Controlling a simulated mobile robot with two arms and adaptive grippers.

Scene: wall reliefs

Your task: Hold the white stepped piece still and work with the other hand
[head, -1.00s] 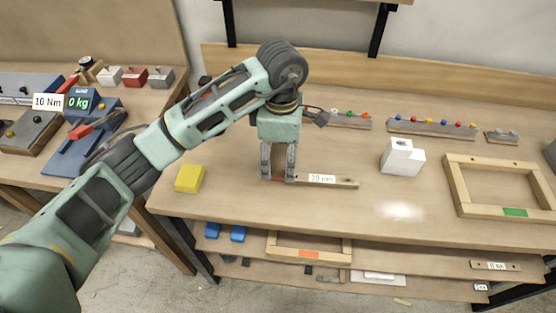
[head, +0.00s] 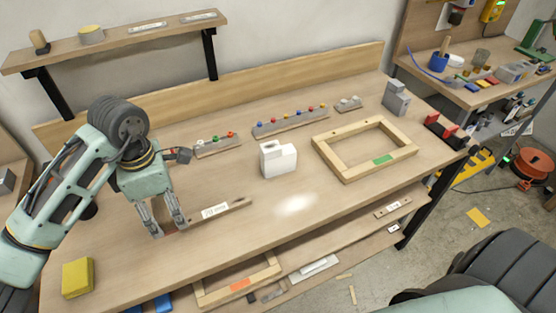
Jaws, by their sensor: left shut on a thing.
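The white stepped piece (head: 279,161) stands upright on the middle of the workbench (head: 330,205), with nothing touching it. My left gripper (head: 170,232) is to its left and nearer the front edge. It points down and is shut on the left end of a flat wooden strip (head: 240,203) with a white label, which lies on the bench. The fingers hide that end of the strip. My right gripper is out of view; only part of my right arm shows at the lower right.
A wooden frame (head: 331,161) with a green patch lies right of the white piece. Racks of coloured pegs (head: 290,121) stand behind it. A yellow block (head: 77,278) is at the front left. A bright patch of bare bench lies in front of the white piece.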

